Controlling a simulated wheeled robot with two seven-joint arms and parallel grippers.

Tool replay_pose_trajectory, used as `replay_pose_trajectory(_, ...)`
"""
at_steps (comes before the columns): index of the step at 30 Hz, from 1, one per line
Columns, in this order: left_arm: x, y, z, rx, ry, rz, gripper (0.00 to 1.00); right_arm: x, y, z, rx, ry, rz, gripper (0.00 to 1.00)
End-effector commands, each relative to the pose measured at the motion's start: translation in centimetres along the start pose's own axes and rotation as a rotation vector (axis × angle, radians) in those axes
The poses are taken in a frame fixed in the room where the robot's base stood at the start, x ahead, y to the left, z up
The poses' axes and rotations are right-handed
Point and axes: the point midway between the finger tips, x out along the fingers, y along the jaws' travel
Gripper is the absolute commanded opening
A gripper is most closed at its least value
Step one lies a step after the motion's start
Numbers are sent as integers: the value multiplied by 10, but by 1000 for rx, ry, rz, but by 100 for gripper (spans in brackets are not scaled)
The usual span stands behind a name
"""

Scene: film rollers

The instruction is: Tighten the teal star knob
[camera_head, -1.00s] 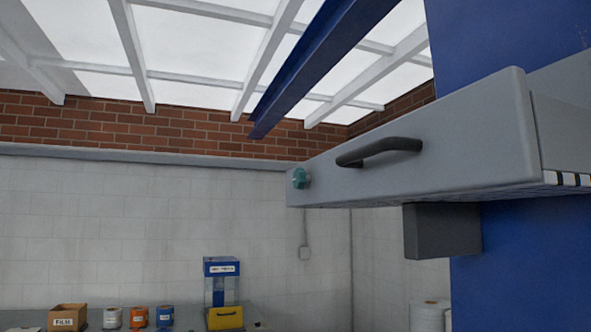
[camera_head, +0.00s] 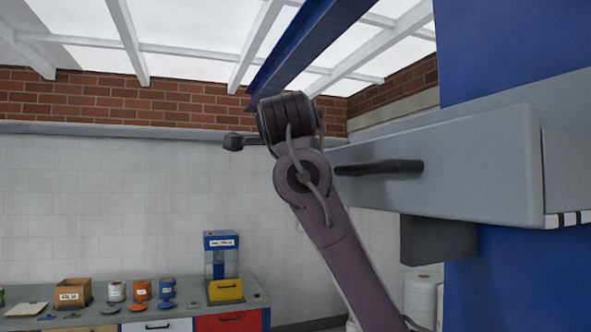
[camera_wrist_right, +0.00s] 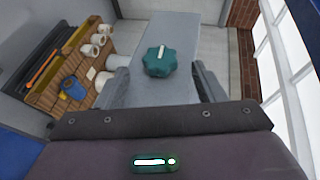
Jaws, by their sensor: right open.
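The teal star knob (camera_wrist_right: 160,62) is on the grey panel box (camera_wrist_right: 180,35), near the middle of the right wrist view. A short pale mark runs across its face. My right gripper (camera_wrist_right: 159,82) is open, with one grey finger to the left of the knob and one to the right. I cannot tell whether either finger touches it. My left gripper is not in view.
The panel box has a dark handle (camera_head: 380,167) and a blue column (camera_head: 520,50) behind it. A counter (camera_head: 180,310) at the lower left bears a carton (camera_head: 73,293), spools and a blue machine (camera_head: 221,250). White rolls (camera_head: 422,295) stand below the box.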

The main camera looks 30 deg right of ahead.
Motion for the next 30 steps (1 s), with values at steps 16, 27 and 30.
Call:
replay_pose_trajectory(16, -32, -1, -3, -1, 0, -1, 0, 58, -1, 0, -2, -1, -1, 63)
replay_pose_trajectory(27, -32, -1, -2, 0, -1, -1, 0, 58, 0, 0, -2, 0, 0, 37)
replay_pose_trajectory(30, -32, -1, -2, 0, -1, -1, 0, 58, 0, 0, -2, 0, 0, 23)
